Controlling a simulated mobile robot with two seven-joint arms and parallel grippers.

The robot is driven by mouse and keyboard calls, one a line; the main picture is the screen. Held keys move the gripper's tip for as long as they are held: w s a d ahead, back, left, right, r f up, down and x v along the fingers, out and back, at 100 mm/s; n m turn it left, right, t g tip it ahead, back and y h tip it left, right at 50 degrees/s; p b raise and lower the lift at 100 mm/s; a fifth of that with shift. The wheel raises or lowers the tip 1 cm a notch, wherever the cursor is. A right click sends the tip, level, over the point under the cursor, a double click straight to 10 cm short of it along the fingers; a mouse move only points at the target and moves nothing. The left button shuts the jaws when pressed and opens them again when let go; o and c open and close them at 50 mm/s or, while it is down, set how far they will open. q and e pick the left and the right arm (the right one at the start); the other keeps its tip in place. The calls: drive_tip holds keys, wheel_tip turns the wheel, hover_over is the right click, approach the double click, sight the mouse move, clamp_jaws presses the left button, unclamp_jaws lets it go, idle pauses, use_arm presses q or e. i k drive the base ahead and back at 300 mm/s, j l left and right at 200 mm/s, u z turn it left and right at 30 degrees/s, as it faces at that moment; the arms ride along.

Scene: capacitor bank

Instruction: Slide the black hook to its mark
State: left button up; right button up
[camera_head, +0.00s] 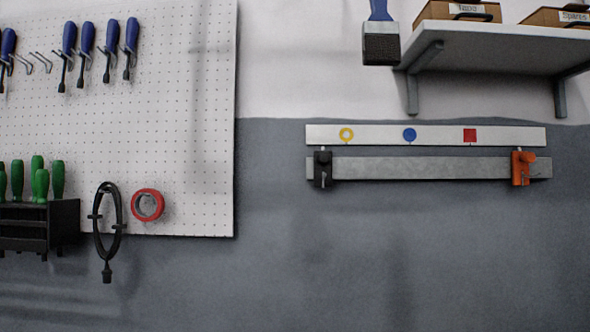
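The black hook (322,169) sits near the left end of a grey metal rail (420,168) on the wall. An orange hook (522,168) sits near the right end of the same rail. The black hook is left of the yellow ring. Neither of my grippers shows in the head view.
A white pegboard (190,100) on the left holds blue-handled tools, a black cable loop (107,225) and red tape (148,205). A grey shelf (490,42) with boxes juts out above the rail; a brush (381,40) hangs beside it. The wall below the rail is clear.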

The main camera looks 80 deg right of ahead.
sight(323, 160)
drive_tip(key=z, duration=2.65)
drive_tip(key=j, duration=0.6)
drive_tip(key=k+z, duration=0.05)
